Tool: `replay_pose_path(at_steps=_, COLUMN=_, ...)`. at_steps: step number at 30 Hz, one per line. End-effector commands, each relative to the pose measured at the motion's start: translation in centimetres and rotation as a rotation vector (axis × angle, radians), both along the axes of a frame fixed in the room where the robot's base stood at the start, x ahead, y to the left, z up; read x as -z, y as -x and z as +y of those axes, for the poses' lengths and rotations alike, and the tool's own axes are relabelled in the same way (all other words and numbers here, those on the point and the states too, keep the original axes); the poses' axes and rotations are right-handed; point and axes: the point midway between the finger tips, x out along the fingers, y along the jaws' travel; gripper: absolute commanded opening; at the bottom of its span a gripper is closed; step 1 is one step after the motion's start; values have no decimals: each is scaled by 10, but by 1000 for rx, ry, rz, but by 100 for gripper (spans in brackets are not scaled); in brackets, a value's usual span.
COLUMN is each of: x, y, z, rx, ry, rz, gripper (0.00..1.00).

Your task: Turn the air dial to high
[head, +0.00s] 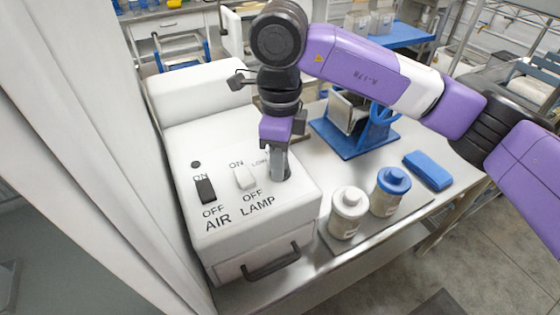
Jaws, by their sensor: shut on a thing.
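My gripper (280,168) points down onto the top of the white hopper housing (240,222), near its right edge. A partly covered "LOW" label (260,161) shows just left of the fingers. Any high mark is hidden, so I cannot tell which way the dial points.
A black AIR switch (205,191) and a white LAMP switch (244,178) sit left of my gripper. A drawer handle (271,262) is on the housing's front. A white-lidded jar (347,212), a blue-lidded jar (388,192) and a blue block (428,171) stand to the right.

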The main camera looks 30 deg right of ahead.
Motion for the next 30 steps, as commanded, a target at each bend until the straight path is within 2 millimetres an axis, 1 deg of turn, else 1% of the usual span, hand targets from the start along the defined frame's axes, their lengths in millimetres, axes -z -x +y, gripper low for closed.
replay_pose_path(at_steps=8, x=4, y=-1, z=-1, rx=209, ry=3, rz=-3, gripper=0)
replay_pose_path(at_steps=30, x=3, y=-1, z=-2, rx=914, ry=0, rz=-5, gripper=0)
